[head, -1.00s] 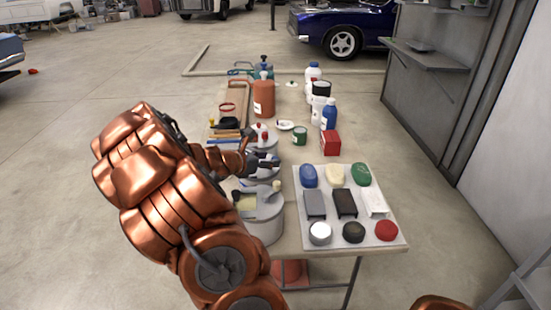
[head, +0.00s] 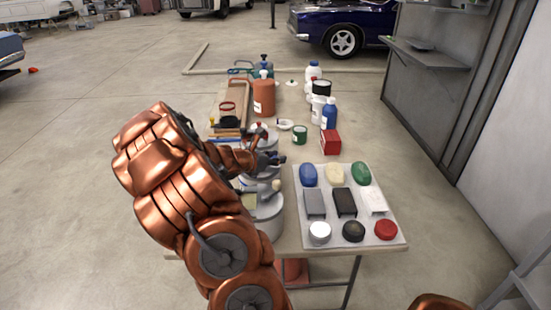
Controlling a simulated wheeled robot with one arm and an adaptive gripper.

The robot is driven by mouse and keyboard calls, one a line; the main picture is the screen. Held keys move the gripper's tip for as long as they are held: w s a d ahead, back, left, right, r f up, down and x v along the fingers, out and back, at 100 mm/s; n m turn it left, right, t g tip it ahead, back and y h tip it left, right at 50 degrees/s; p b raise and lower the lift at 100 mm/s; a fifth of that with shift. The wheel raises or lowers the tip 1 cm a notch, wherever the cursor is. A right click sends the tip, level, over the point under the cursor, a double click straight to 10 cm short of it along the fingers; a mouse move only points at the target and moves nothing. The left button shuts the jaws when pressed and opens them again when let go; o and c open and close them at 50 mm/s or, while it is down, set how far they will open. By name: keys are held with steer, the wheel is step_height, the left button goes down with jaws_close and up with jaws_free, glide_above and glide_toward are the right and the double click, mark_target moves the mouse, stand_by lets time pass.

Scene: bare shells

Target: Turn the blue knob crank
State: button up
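Grey round drums with small cranks and coloured knobs stand in a row on the table. The front drum (head: 266,214) carries a beige knob (head: 276,185). My gripper (head: 272,152) is over the drum behind it, at the end of my copper arm. Its dark fingers look blurred and small, and I cannot tell whether they are open or touching anything. A blue knob crank is not clearly distinguishable now; the gripper covers much of the middle drum where a bluish part showed earlier.
A white board (head: 378,236) with soaps, blocks and round pieces lies at the table's front right. A red box (head: 331,143), a blue bottle (head: 329,115) and an orange container (head: 264,97) stand farther back. The floor right of the table is clear.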

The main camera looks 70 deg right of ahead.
jaws_close()
steer(key=shift+a+p, duration=0.1)
steer(key=shift+p, duration=0.4)
steer(key=m+g+p, duration=0.1)
steer(key=m+g+y+p, duration=0.1)
steer(key=p, duration=0.1)
steer(key=shift+w+a+r, duration=0.2)
steer(key=shift+a, duration=0.15)
steer(key=m+g+y+p, duration=0.2)
steer(key=a+m+g+y, duration=0.1)
steer(key=m, duration=0.1)
steer(key=shift+w+a+f+y+p, duration=0.1)
steer(key=shift+w+f+y+p, duration=0.2)
steer(key=shift+y+p, duration=0.1)
steer(key=shift+w+a+r+m+g+y, duration=0.1)
steer(key=shift+w+a+m+g+y, duration=0.1)
steer(key=shift+m+g+y, duration=0.45)
steer(key=shift+w+a+m+g+y, duration=0.1)
steer(key=shift+w+m+g+y, duration=0.1)
steer(key=shift+m+g+y, duration=0.45)
steer(key=shift+m+p, duration=0.3)
